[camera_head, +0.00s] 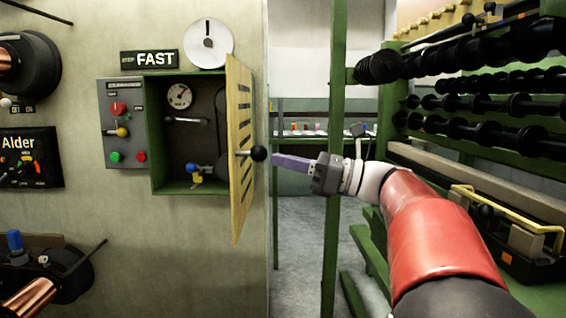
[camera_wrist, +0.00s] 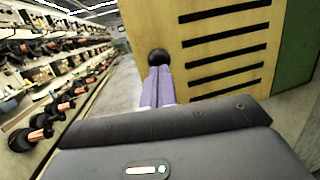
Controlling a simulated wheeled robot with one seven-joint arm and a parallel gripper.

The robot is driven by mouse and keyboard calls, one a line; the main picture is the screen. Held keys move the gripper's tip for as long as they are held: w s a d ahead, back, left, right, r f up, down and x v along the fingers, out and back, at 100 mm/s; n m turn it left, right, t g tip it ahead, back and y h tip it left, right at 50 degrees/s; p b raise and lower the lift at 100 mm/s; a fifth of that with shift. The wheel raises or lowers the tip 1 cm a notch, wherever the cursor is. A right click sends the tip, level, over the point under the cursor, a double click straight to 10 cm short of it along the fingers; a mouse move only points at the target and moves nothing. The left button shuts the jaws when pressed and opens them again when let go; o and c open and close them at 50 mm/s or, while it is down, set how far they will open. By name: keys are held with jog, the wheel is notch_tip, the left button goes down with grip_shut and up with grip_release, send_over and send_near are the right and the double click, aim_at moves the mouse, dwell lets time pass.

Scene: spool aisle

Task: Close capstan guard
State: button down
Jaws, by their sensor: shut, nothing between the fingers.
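The capstan guard (camera_head: 240,120) is a yellow slotted door, hinged on the right side of a green box (camera_head: 152,140) and standing wide open. Its outer face with black slots also shows in the wrist view (camera_wrist: 225,45). A black ball knob (camera_head: 258,153) sticks out from the guard; it also shows in the wrist view (camera_wrist: 158,57). My gripper (camera_head: 276,160) is shut and empty, its purple fingers pointing left at the knob. In the wrist view the fingertips are right at the knob; I cannot tell whether they touch it.
Inside the box are a gauge (camera_head: 178,95), metal arms and a blue-and-yellow part (camera_head: 194,170). A control panel (camera_head: 122,120) with buttons is left of it. A green post (camera_head: 335,60) stands close behind my wrist, and a rack of black spools (camera_head: 470,100) is at right.

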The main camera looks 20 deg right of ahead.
jog(key=shift+w+a, duration=0.2)
jog(key=shift+a, duration=0.15)
